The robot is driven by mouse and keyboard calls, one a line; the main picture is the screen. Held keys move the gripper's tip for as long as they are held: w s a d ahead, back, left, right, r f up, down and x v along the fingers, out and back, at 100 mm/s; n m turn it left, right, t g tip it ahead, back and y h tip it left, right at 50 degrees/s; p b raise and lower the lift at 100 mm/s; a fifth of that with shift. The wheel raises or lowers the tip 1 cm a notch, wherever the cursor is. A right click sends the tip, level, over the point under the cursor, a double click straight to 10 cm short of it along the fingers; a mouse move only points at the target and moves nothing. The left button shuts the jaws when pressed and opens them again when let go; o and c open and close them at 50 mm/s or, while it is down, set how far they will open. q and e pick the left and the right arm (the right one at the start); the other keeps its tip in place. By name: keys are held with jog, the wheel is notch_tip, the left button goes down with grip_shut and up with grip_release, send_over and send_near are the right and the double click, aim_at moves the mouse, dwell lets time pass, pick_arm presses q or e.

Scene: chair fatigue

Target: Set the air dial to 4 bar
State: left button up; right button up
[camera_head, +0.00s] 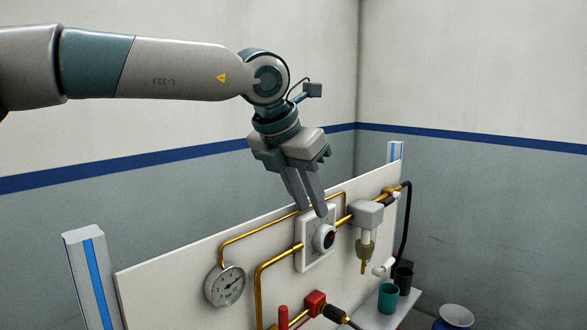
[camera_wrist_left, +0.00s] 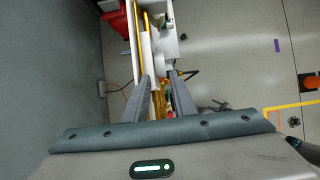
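I cannot tell whether a fingertip touches the plate. My right gripper is not in view.
Brass pipes (camera_head: 262,275) run across the white panel (camera_head: 150,290). A grey filter unit (camera_head: 366,213) is right of the dial. A red valve (camera_head: 315,300) is below. Teal cup (camera_head: 388,298) and dark cup (camera_head: 403,277) stand on a low right shelf.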

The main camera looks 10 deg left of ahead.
pick_arm(q)
jog(key=b+v, duration=0.1)
jog(key=v, duration=0.7)
jog(key=shift+s+r, duration=0.15)
jog(key=shift+r, duration=0.2)
jog(key=shift+a, duration=0.1)
